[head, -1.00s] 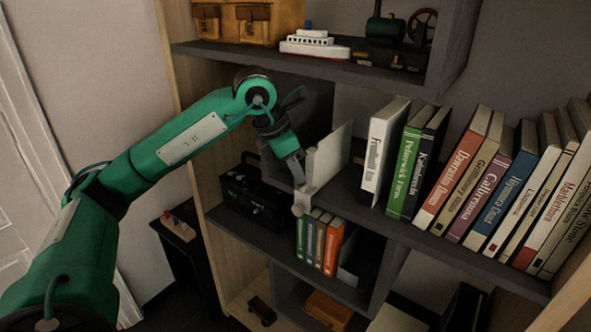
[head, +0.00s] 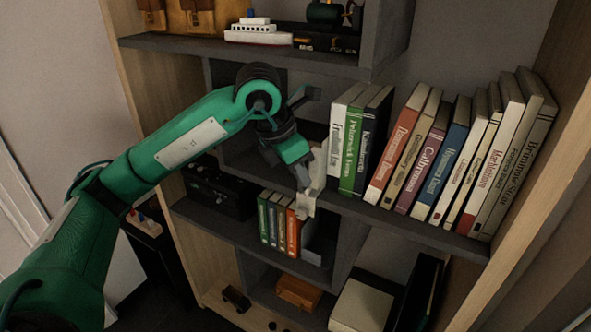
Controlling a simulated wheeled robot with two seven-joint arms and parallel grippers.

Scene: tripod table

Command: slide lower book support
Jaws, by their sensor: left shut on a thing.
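The pale, off-white book support (head: 319,168) stands at the left end of the book row on the middle shelf of the head view. Its lower part (head: 304,206) hangs over the shelf's front edge. My left gripper (head: 303,180) is shut on its front. The support is close beside a white-spined book (head: 340,135); I cannot tell whether they touch. A green book (head: 356,150) and a black book (head: 374,145) stand right of that one. My gripper and arm hide part of the support and the shelf behind. My right gripper is not in view.
More books (head: 455,150) lean along the shelf (head: 420,226) to the right, past a small gap. Small books (head: 278,222) and a black box (head: 217,192) stand on the shelf below. A toy ship (head: 258,32) is above. A wooden side panel (head: 535,185) bounds the right.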

